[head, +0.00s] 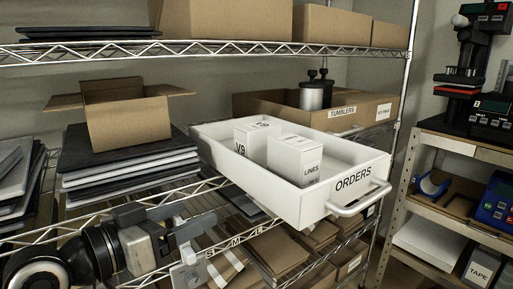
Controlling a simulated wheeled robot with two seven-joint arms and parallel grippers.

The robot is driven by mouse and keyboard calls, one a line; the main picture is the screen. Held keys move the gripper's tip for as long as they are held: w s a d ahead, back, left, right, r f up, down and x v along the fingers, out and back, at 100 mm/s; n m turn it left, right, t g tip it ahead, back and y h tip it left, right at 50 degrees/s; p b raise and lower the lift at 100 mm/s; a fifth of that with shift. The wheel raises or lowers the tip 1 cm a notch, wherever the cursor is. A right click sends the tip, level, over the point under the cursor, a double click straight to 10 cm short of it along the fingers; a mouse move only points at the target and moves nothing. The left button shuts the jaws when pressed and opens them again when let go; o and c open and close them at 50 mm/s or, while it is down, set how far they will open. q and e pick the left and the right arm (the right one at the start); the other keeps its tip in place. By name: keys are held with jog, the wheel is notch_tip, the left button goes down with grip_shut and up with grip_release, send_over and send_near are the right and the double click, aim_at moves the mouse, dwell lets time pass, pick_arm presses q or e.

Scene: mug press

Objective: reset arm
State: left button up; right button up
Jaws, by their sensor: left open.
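My left gripper (198,243) is at the lower left of the head view, its arm coming in from the left edge. Its jaws are apart and nothing shows between them. It is in front of the wire shelf, below and left of the white drawer marked ORDERS (353,192). A gap shows in the picture between the gripper and the drawer. Two white boxes, one marked V9 (243,146) and one marked LINES (310,169), stand in the drawer. My right gripper is not in view.
The drawer juts forward from the shelf, its handle (365,202) at the front. An open cardboard box (115,120) stands on stacked dark and white sheets at left. A TUMBLERS bin (260,103) is behind the drawer. A mug press (470,75) stands at right.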

pick_arm(q)
jog(key=s+a+f+n+y+p, duration=0.1)
jog(key=s+f+n+y, duration=0.15)
jog(key=f, duration=0.65)
jog(key=s+a+f+n+y, duration=0.1)
jog(key=f+n+y, duration=0.15)
jog(key=f, duration=0.65)
jog(key=s+f+m+g+y, duration=0.1)
jog(key=s+f+y, duration=0.1)
jog(key=s+f, duration=0.9)
jog(key=shift+s+a+f+g+y+p, duration=0.15)
jog(key=shift+s+f+g+y+p, duration=0.25)
jog(key=shift+f, duration=0.45)
